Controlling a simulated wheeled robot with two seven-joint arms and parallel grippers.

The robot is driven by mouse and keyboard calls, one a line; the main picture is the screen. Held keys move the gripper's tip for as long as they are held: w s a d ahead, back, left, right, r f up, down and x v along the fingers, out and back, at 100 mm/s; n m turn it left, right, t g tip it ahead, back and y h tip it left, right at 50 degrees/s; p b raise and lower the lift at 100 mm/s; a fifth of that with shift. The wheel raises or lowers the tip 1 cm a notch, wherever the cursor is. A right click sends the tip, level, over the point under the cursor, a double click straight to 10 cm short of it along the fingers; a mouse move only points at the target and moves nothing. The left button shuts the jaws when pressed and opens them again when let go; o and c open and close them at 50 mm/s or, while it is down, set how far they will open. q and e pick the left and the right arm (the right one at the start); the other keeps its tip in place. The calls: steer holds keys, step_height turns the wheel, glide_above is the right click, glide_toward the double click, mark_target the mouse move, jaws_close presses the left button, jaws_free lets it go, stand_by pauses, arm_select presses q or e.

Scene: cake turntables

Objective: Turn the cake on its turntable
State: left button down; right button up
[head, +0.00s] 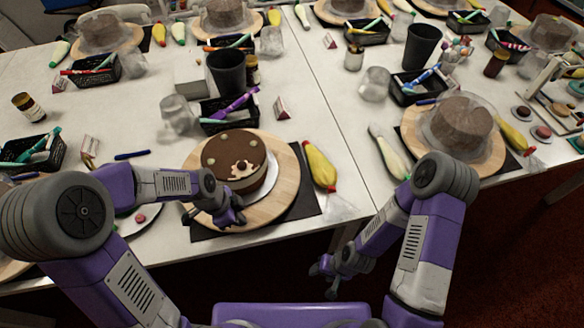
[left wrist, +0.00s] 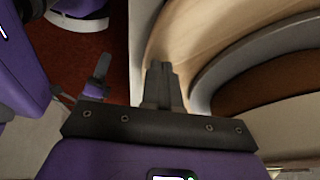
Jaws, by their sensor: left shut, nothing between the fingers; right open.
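A brown round cake (head: 240,160) with a bear-like face and pale dots on top sits on a pale board on the round wooden turntable (head: 279,199). The turntable stands on a dark mat near the table's front edge. My left gripper (head: 233,219) is shut and empty at the turntable's front left, close to its rim; I cannot tell if it touches. In the left wrist view the shut fingers (left wrist: 160,68) point toward the wooden turntable (left wrist: 200,40), with the brown cake (left wrist: 260,80) beyond to the right. My right gripper (head: 325,268) is open and empty, in front of the table edge.
A yellow piping bag (head: 320,166) lies right of the turntable. Behind it stand a black basket (head: 230,114) with purple tools, a dark cup (head: 226,70) and clear cups (head: 177,113). Another covered cake (head: 461,126) stands to the right.

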mark_target(277, 211)
arm_select(q)
steer(key=d, duration=0.4)
steer(key=shift+w, duration=0.4)
steer(key=w+d, duration=0.2)
steer(key=d, duration=0.1)
steer(key=w+d, duration=0.1)
steer(key=d, duration=0.1)
steer(key=shift+w+d, duration=0.1)
steer(key=shift+d, duration=0.1)
step_height(277, 211, up, 3)
steer(key=shift+p, duration=1.1)
steer(key=shift+f, duration=0.1)
